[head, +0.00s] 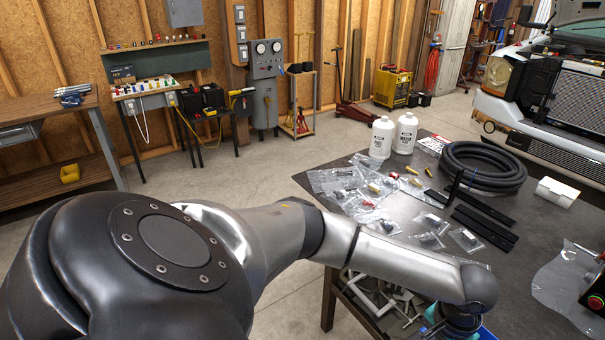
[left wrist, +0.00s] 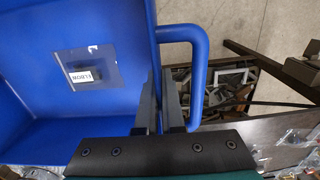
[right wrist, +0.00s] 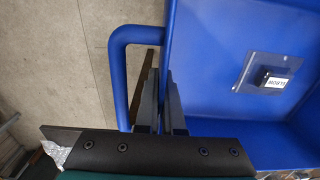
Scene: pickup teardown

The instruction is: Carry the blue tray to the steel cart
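The blue tray (left wrist: 50,110) fills the left of the left wrist view and the right of the right wrist view (right wrist: 220,100). A clear bag with a labelled small part lies in it. My left gripper (left wrist: 163,95) has its fingers close together on the tray's side wall, inside the loop of a blue handle (left wrist: 202,65). My right gripper (right wrist: 162,95) does the same at the opposite side, within the other handle (right wrist: 117,80). In the head view only a sliver of blue (head: 485,333) shows below my left arm. I cannot identify the steel cart.
A dark table (head: 400,205) at right holds bagged parts, white bottles (head: 382,138) and a coiled black hose (head: 483,167). A truck front (head: 545,100) stands at right. A wooden bench (head: 50,110) is at left. The concrete floor (head: 250,165) between is clear.

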